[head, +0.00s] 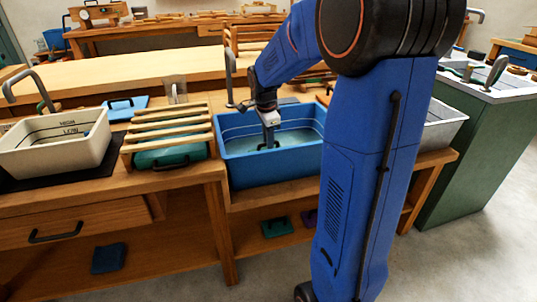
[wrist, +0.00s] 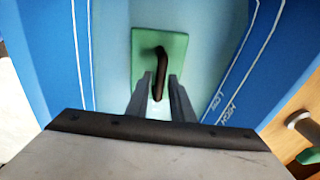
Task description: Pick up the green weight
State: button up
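A green weight (wrist: 173,48), a flat block with a dark arched handle (wrist: 160,60), lies in the blue basin in the wrist view. The basin (head: 262,172) holds pale water, and the weight appears to be under it. My gripper (wrist: 160,92) points down at the weight. Its two grey fingers are apart, on either side of the handle's near end, with a visible gap. I cannot tell whether they touch the handle. In the head view my gripper (head: 269,136) reaches down into the basin, and the weight is not clearly visible.
A cream basin (head: 62,148) stands at the left. A wooden rack (head: 170,128) beside the blue basin has a teal-green handled block (head: 170,156) under it. Another green block (head: 277,227) lies on the lower shelf. The basin walls surround my gripper closely.

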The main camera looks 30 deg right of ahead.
jog(key=shift+w+d+f, duration=0.1)
jog(key=shift+f, duration=0.8)
grip_shut()
jog(key=shift+r, duration=0.15)
